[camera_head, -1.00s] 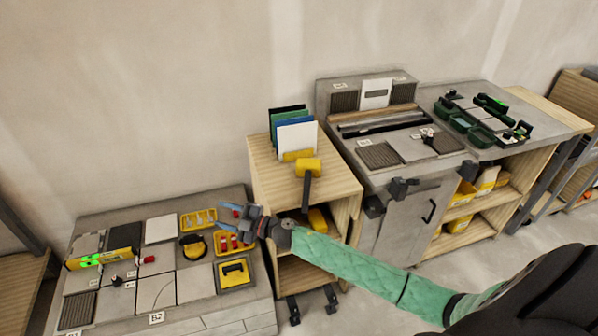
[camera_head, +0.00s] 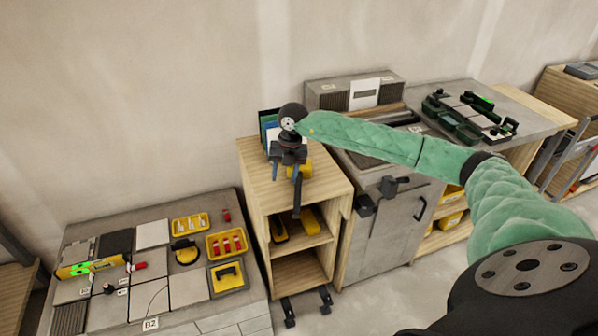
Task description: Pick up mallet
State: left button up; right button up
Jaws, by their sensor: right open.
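The mallet has a yellow head (camera_head: 305,168) and a dark handle (camera_head: 297,200). It lies on top of the wooden cart (camera_head: 332,187), with the handle reaching out past the cart's front edge. My left gripper is not in view.
Upright panels (camera_head: 267,125) stand at the back of the cart, partly hidden by my wrist. A grey tile table (camera_head: 95,225) with yellow trays is at left. A grey cabinet (camera_head: 385,225) stands close at right. Dark and yellow items lie on the cart's shelf.

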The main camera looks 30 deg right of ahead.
aim_at(298, 185)
jog(key=shift+m+h, duration=0.3)
jog(key=shift+h, duration=0.6)
jog(key=d, duration=0.1)
jog(key=d+r, duration=0.1)
jog(key=d, duration=0.1)
jog(key=d+r, duration=0.1)
jog(key=shift+d, duration=0.5)
jog(key=shift+s+f, duration=0.1)
jog(key=shift+f, duration=0.15)
jog(key=shift+f+p, duration=0.55)
jog(key=shift+f, duration=0.55)
notch_tip(298, 185, down, 4)
jog(key=p, duration=0.3)
jog(key=shift+a+r, duration=0.1)
jog(key=shift+a, duration=0.05)
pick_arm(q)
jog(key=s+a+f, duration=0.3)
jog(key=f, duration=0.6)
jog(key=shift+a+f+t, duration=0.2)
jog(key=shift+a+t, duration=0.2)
pick_arm(e)
jog(key=shift+f, duration=0.6)
grip_shut()
